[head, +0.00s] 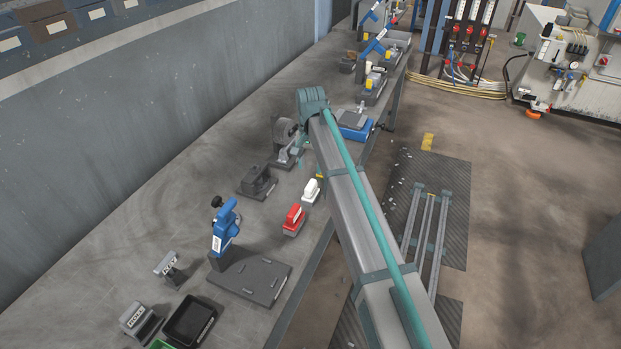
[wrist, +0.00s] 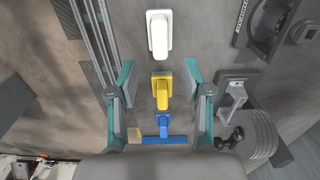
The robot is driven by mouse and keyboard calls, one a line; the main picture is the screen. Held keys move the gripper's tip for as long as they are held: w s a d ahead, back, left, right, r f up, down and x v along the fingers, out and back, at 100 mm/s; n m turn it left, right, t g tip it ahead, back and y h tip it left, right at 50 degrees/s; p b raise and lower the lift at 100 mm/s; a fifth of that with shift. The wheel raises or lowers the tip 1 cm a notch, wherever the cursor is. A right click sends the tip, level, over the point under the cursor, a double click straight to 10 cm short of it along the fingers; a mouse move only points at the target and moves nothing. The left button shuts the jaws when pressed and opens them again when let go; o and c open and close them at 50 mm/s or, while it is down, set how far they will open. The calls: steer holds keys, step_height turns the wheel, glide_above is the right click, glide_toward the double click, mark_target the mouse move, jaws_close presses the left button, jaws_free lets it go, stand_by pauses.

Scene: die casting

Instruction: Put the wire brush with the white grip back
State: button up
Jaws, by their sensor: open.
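The wire brush with the white grip (head: 312,189) lies on the bench in the head view, between the red-gripped brush (head: 294,216) and the arm. In the wrist view the white grip (wrist: 159,33) is at the top, beyond the fingertips. My gripper (wrist: 160,74) is open and empty, its fingers spread left and right. A yellow-gripped brush (wrist: 162,91) shows between the fingers, apart from both. A smaller blue grip (wrist: 164,125) shows below it. In the head view my arm hides most of the gripper and the yellow brush.
A grey fixture with a blue clamp (head: 222,232), a black tray (head: 189,320) and labelled grey blocks (head: 138,320) stand at the near end. Dark machined parts (head: 258,181) stand behind the brushes. A blue-based device (head: 354,128) is farther along. The bench's left strip along the wall is clear.

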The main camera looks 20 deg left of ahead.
step_height(320, 180, up, 3)
steer(key=shift+r, duration=0.1)
stand_by(0.5)
steer(key=s+d+f, duration=0.2)
steer(key=d+f, duration=0.7)
steer(key=d, duration=0.2)
steer(key=s+d+f, duration=0.2)
steer(key=d+f, duration=0.6)
steer(key=d, duration=0.4)
steer(key=s+d+f, duration=0.7)
steer(key=s+d, duration=0.2)
steer(key=d, duration=0.2)
steer(key=s+d+f, duration=0.7)
steer(key=s+d, duration=0.3)
steer(key=d, duration=0.1)
steer(key=s+f+g, duration=0.3)
steer(key=s+f, duration=0.6)
steer(key=s, duration=0.5)
steer(key=s+f+g, duration=0.3)
steer(key=s+f, duration=0.5)
steer(key=s, duration=0.6)
steer(key=shift+a+f+n+g, duration=0.2)
steer(key=shift+f+n+g, duration=0.15)
steer(key=shift+n+g, duration=0.05)
